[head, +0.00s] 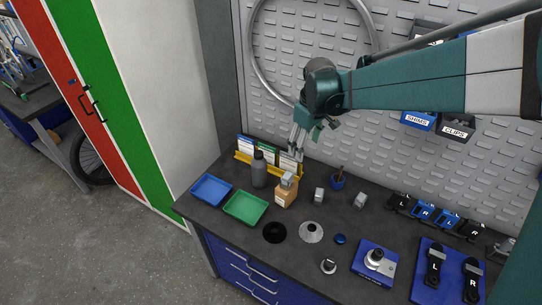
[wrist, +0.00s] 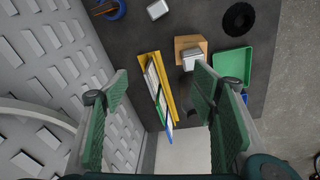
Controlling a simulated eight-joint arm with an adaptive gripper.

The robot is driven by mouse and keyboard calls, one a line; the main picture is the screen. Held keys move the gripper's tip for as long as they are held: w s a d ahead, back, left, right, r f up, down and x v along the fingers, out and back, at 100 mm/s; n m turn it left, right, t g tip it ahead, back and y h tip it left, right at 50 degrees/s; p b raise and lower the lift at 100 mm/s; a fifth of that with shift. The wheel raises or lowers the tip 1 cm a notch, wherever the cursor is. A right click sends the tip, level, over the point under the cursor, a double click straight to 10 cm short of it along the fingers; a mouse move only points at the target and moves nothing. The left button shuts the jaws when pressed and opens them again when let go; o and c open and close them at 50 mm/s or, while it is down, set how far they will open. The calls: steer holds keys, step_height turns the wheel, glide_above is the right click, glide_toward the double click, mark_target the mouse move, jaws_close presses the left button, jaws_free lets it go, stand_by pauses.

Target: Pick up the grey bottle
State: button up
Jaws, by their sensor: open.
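The grey bottle (head: 259,170), dark with a black cap, stands upright on the workbench in the head view. It is behind the green tray and in front of the yellow rack. My gripper (head: 296,153) is in the air above the bench, to the right of the bottle and apart from it. In the wrist view my gripper (wrist: 161,82) has its two green-padded fingers wide apart with nothing held between them.
A cardboard box (head: 285,196) with a grey block on it stands right of the bottle. The yellow rack (head: 243,157) of booklets is close behind. A green tray (head: 246,207) and blue tray (head: 211,189) lie in front. The pegboard wall (head: 400,150) bounds the back.

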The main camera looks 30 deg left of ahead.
mark_target(258, 154)
steer(key=s+a+f+n+p, duration=0.1)
steer(key=a+f, duration=0.1)
steer(key=a, duration=0.3)
steer(key=s+a+f+n+p, duration=0.1)
steer(key=a+f+p, duration=0.1)
steer(key=a, duration=0.4)
steer(key=s+a+f+n+g+h+p, duration=0.1)
steer(key=a+f+n, duration=0.1)
steer(key=a+f, duration=0.2)
steer(key=shift+s+a+p, duration=0.15)
steer(key=shift+a, duration=0.4)
steer(key=shift+s+a+p, duration=0.15)
steer(key=shift+a, duration=0.35)
steer(key=shift+s+a+f, duration=0.15)
steer(key=shift+a+f, duration=0.2)
steer(key=shift+f, duration=0.1)
steer(key=shift+f, duration=1.15)
steer(key=shift+f+p, duration=0.8)
steer(key=shift+f, duration=1.85)
steer(key=c, duration=1.3)
